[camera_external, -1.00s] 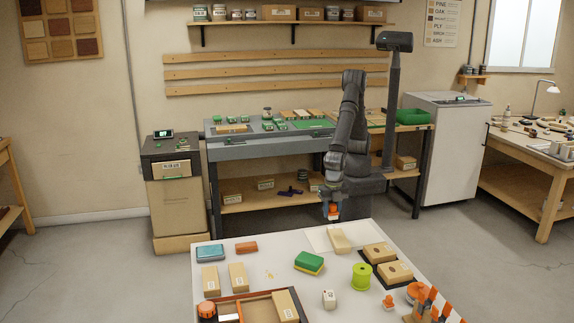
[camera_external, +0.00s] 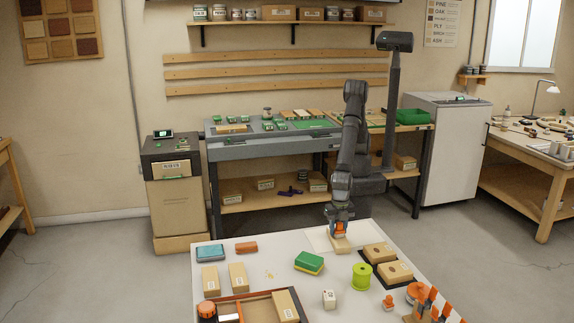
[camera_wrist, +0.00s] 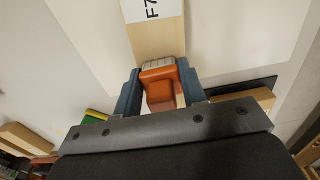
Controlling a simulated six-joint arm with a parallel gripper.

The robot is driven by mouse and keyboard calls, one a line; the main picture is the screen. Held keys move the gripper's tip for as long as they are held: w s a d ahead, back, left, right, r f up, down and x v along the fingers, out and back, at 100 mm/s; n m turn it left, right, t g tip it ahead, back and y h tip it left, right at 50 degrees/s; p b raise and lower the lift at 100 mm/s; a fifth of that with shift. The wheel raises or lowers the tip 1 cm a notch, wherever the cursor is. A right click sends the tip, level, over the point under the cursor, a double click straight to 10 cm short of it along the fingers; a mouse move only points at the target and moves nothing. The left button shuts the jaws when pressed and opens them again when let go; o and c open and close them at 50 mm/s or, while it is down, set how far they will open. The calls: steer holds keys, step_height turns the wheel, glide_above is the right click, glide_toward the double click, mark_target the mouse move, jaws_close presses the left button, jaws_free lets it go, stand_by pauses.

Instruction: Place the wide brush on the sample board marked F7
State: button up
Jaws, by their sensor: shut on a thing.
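The wide brush (camera_wrist: 158,88) has an orange body and a pale, ridged end. My gripper (camera_wrist: 158,92) is shut on it in the wrist view. In the external view my gripper (camera_external: 340,226) points down with the orange brush (camera_external: 340,229) between its fingers. The sample board marked F7 (camera_wrist: 155,38) is a light wooden board with a white label; in the external view its wood (camera_external: 342,246) shows beneath the brush. The brush is over or on the near part of this board; I cannot tell whether it touches.
The board lies on a white sheet (camera_external: 316,236) on the white table. To its right, two wooden blocks (camera_external: 380,252) sit on dark trays. A green and yellow sponge (camera_external: 309,263), a lime spool (camera_external: 361,277) and a small white cube (camera_external: 329,299) stand nearer the camera.

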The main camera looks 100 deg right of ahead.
steer(key=o, duration=1)
step_height(320, 180, up, 12)
steer(key=shift+r, duration=0.15)
step_height(320, 180, down, 12)
steer(key=shift+r, duration=1.75)
